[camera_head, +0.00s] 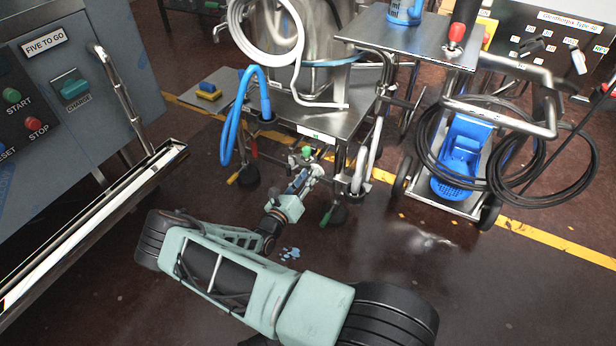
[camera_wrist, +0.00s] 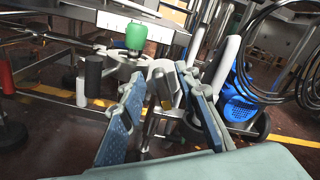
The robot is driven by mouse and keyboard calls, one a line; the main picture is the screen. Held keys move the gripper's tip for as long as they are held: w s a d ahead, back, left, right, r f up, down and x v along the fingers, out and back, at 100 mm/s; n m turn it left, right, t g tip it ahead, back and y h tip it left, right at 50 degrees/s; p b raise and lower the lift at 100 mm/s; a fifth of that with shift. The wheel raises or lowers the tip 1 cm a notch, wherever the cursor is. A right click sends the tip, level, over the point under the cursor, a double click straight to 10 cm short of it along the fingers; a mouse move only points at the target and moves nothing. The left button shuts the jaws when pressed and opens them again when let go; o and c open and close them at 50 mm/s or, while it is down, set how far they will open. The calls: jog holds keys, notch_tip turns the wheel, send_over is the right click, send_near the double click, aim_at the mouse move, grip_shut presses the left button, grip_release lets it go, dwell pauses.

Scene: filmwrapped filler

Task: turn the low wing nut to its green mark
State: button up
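My gripper (camera_wrist: 163,84) is open in the wrist view, its two blue-padded fingers apart. A pale metal fitting (camera_wrist: 165,78) with a darker upright piece shows between and beyond the fingertips. It may be the low wing nut, but I cannot tell for sure, nor whether the fingers touch it. A green knob (camera_wrist: 135,37) sits just above and to the left of it. In the head view, my gripper (camera_head: 302,180) reaches low under the front edge of the steel cart (camera_head: 335,118), near a green knob (camera_head: 306,151). I cannot make out a green mark on the fitting.
A dark handle (camera_wrist: 93,73) stands left of the fitting. In the head view, a blue hose (camera_head: 228,120) hangs at the cart's left. A trolley with a blue unit (camera_head: 460,158) and black cables stands right. A control cabinet (camera_head: 75,70) stands left.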

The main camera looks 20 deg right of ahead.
jog(key=v, duration=1.2)
